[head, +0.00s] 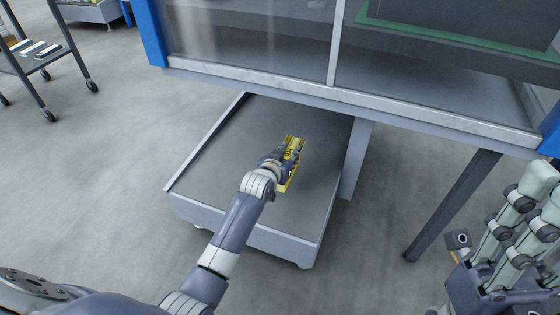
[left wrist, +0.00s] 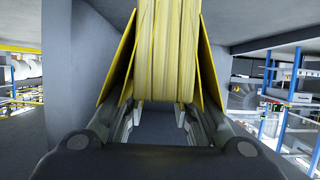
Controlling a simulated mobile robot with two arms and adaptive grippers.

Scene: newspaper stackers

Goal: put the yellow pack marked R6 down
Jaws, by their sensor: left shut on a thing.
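The yellow pack (head: 291,162) has dark printing that is too small to read surely. My left gripper (head: 277,163) is shut on it. The pack is over the low grey platform (head: 225,160); I cannot tell whether it touches the surface. In the left wrist view the pack (left wrist: 168,50) fills the space between the two fingers, with yellow layered edges and slanting yellow sheets at both sides. Part of the pack is hidden behind my gripper in the head view.
A machine with glass panels and a pale metal sill (head: 340,98) overhangs the platform's back. A grey leg (head: 452,205) slants to the floor on the right. A wheeled cart (head: 30,60) stands at the upper left. The platform's surface around the pack looks bare.

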